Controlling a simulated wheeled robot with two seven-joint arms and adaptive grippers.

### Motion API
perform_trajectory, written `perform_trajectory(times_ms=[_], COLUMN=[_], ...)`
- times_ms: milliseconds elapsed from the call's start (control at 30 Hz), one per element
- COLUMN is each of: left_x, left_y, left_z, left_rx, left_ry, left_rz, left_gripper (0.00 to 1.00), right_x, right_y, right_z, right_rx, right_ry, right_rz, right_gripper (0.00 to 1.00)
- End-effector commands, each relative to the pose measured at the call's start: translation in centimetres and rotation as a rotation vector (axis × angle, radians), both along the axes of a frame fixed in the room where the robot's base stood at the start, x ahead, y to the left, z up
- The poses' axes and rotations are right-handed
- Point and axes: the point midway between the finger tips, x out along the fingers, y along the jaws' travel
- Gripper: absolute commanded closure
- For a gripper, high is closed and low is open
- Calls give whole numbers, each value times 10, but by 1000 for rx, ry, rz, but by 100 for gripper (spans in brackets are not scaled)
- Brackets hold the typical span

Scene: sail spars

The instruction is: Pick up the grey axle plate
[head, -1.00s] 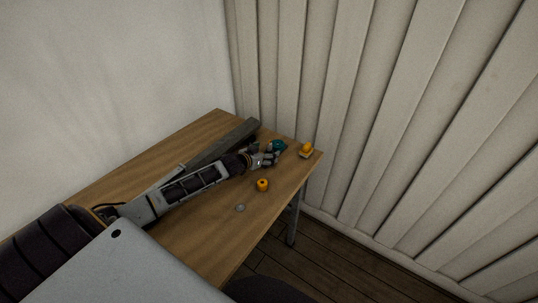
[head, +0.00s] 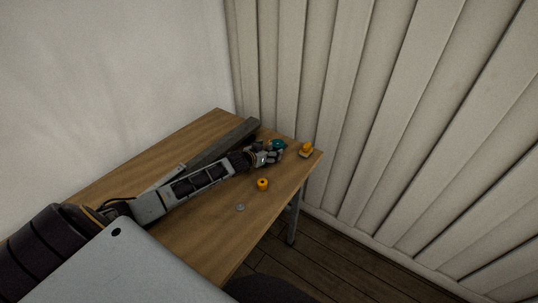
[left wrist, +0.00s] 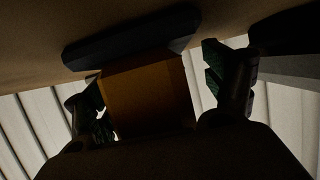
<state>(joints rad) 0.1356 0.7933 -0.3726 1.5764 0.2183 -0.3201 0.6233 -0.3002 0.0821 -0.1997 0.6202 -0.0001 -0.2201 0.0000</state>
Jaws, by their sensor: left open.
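A small flat grey disc (head: 240,207), which looks like the grey axle plate, lies on the bare table near the front edge. My left gripper (head: 271,156) is open, low over the right end of the table beside a teal piece (head: 279,145). It is well beyond the grey disc, up and to the right of it. In the left wrist view, an orange-brown block (left wrist: 148,92) with a dark slab (left wrist: 130,38) against the table shows between the two spread fingers (left wrist: 160,105). I cannot tell which head-view piece this is. My right gripper is not in view.
A long grey beam (head: 232,138) lies behind my arm. The wood around the grey disc is clear.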

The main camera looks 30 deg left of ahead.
Motion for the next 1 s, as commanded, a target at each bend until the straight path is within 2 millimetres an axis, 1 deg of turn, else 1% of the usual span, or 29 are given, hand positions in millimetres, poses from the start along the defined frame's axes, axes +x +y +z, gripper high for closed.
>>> perform_trajectory(times_ms=[33, 67, 467, 767, 867, 1000], left_x=[0, 0, 0, 1, 1, 1], left_y=[0, 0, 0, 0, 0, 0], left_z=[0, 0, 0, 3, 7, 17], left_rx=[0, 0, 0, 0, 0, 1], left_ry=[0, 0, 0, -3, -4, -4], left_rz=[0, 0, 0, 0, -1, 0], left_gripper=[17, 21, 73, 73, 73, 73], right_x=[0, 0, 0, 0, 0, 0], right_y=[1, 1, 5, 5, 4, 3], right_z=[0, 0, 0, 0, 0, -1], right_rx=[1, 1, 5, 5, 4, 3], right_ry=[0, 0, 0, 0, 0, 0], right_rz=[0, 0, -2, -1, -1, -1], right_gripper=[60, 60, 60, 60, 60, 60])
